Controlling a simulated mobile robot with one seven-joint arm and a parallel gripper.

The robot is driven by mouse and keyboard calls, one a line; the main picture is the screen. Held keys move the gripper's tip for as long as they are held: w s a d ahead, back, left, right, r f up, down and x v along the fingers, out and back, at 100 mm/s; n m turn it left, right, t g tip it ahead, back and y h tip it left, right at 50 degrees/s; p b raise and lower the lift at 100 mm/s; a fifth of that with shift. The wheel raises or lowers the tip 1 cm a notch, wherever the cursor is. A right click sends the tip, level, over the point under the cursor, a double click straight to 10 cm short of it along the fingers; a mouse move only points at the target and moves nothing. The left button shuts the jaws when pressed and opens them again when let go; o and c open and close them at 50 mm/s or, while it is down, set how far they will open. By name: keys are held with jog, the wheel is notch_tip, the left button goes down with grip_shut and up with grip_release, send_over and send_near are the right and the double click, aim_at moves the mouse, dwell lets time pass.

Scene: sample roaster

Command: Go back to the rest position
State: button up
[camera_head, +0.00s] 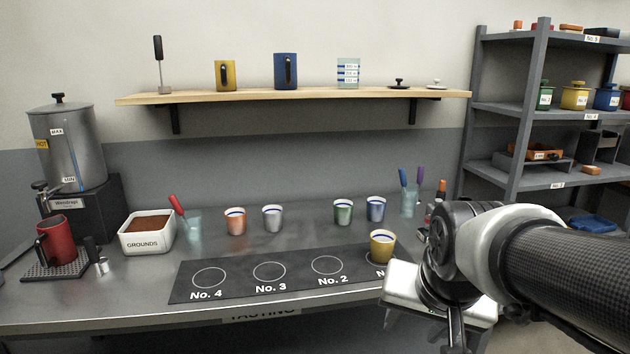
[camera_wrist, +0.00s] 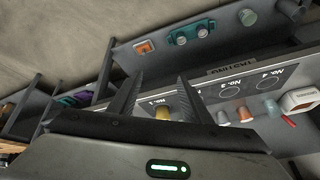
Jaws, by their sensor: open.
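My gripper is at the front right of the tasting bench in the head view, where my arm and the white gripper body show but the fingers are hidden. In the wrist view my gripper (camera_wrist: 159,80) has its two dark fingers spread apart with nothing held. A gold cup (camera_head: 382,246) stands upright on the right end of the dark numbered mat (camera_head: 240,281), just behind the gripper body. The cup also shows in the wrist view (camera_wrist: 162,113), between the fingers in the picture but beyond them. The other mat circles in the head view are empty.
Behind the mat stand an orange cup (camera_head: 235,221), a silver cup (camera_head: 272,219), a green cup (camera_head: 343,211) and a blue cup (camera_head: 376,209). A grounds box (camera_head: 147,240) and red mug (camera_head: 55,241) are at left. Grey shelving (camera_head: 515,110) rises at right; a wall shelf (camera_head: 290,97) hangs above.

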jog(key=s+r+n, duration=0.2)
jog(key=s+n, duration=0.2)
jog(key=s, duration=0.4)
notch_tip(320, 180, up, 23)
jog(key=p, duration=2.3)
jog(key=shift+w+a+r, duration=0.15)
jog(key=shift+a+r, duration=0.05)
jog(key=shift+a, duration=0.25)
